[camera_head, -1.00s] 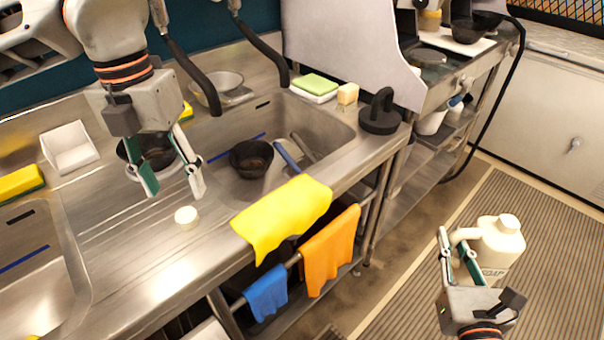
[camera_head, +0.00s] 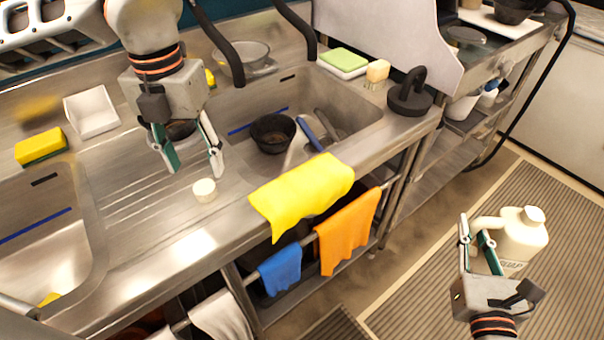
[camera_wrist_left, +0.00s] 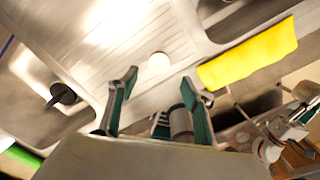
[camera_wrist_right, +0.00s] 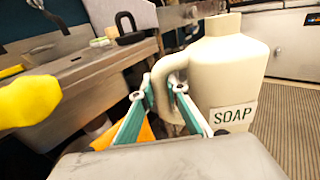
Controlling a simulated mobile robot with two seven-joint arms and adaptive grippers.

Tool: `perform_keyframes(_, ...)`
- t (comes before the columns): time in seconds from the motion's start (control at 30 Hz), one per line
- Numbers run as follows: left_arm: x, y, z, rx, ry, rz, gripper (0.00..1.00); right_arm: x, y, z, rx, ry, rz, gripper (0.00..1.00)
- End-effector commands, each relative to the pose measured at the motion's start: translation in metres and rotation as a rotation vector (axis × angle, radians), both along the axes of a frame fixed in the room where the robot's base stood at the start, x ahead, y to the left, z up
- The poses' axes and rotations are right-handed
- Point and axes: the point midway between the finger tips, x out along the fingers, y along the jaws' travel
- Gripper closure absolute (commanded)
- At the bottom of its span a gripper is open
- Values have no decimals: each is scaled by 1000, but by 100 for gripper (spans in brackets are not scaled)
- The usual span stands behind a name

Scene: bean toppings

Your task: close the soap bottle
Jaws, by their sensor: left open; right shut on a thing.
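The white soap bottle (camera_head: 522,238), with a side handle and a SOAP label, is held upright off the counter at the right. My right gripper (camera_head: 477,228) is shut on its handle, as the right wrist view also shows (camera_wrist_right: 163,80). The bottle's neck (camera_wrist_right: 222,24) points up; its opening is not clear to see. A small round cream cap (camera_head: 204,190) lies on the drainboard. My left gripper (camera_head: 194,171) is open and empty above the counter, just behind the cap. In the left wrist view the cap (camera_wrist_left: 158,63) shows beyond the gap between the fingers.
A yellow cloth (camera_head: 302,192) hangs over the counter's front edge, with orange (camera_head: 347,232) and blue (camera_head: 280,268) cloths on the rail below. A dark bowl (camera_head: 272,133) sits in the sink. A white tray (camera_head: 92,112) and yellow sponge (camera_head: 40,147) lie at left.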

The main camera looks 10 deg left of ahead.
Motion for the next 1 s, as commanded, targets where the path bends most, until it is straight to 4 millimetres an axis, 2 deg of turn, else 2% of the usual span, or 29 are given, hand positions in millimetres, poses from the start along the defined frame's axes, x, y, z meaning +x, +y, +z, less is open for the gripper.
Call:
perform_keyframes(0.13,0,0,-12,0,1,0,51,0,0,0,-2,-3,-1,100)
perform_keyframes(0.53,0,0,-16,-1,-1,0,51,0,0,0,-2,-3,-1,100)
perform_keyframes(0.83,5,4,-54,-1,3,1,51,0,0,-7,-2,4,-1,100)
perform_keyframes(1.0,5,3,-65,-1,-2,0,51,0,0,-8,-2,5,-1,100)
